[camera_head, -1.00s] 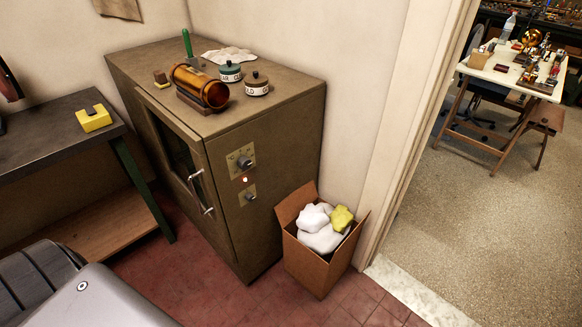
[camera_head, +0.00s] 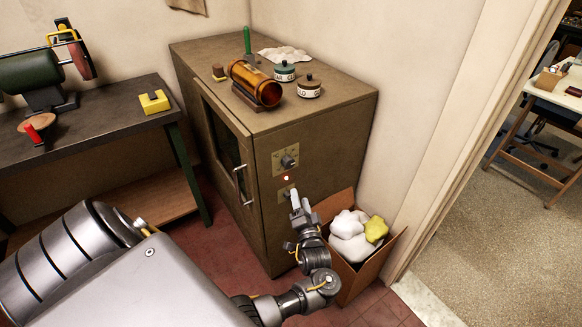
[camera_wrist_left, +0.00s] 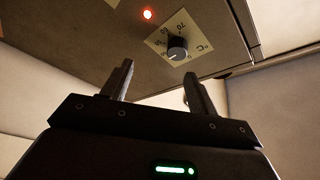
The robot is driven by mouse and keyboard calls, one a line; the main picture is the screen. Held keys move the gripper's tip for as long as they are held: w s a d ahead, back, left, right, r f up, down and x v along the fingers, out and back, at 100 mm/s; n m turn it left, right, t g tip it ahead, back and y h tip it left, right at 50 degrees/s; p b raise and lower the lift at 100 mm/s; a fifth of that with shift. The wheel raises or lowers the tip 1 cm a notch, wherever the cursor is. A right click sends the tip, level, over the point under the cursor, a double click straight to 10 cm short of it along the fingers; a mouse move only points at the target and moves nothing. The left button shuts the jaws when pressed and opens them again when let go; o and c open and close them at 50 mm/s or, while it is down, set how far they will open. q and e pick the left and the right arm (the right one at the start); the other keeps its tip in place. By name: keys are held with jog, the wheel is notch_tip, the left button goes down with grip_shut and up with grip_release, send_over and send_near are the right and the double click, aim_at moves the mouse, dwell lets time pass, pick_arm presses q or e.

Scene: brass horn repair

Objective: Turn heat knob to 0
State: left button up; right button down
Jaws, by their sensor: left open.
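The wrist picture appears upside down, with the light (camera_wrist_left: 148,14) above the knob.
A cardboard box (camera_head: 374,277) with white and yellow cloths stands close right of my gripper. The cabinet's door handle (camera_head: 242,184) is to the left. An amber cylinder (camera_head: 255,83) and jars (camera_head: 309,87) stand on top. A workbench (camera_head: 100,119) is at the left.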

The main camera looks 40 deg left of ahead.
aim_at(290, 165)
pick_arm(q)
jog(key=shift+n+g+y, duration=0.4)
jog(key=shift+y, duration=0.3)
jog(key=r+x, duration=0.1)
jog(key=x, duration=0.2)
jog(key=p+x, duration=0.1)
jog(key=x, duration=0.3)
jog(key=r+x, duration=0.1)
jog(key=x, duration=0.3)
jog(key=shift+s+a+r, duration=0.1)
jog(key=shift+s+r, duration=0.1)
jog(key=shift+r, duration=0.15)
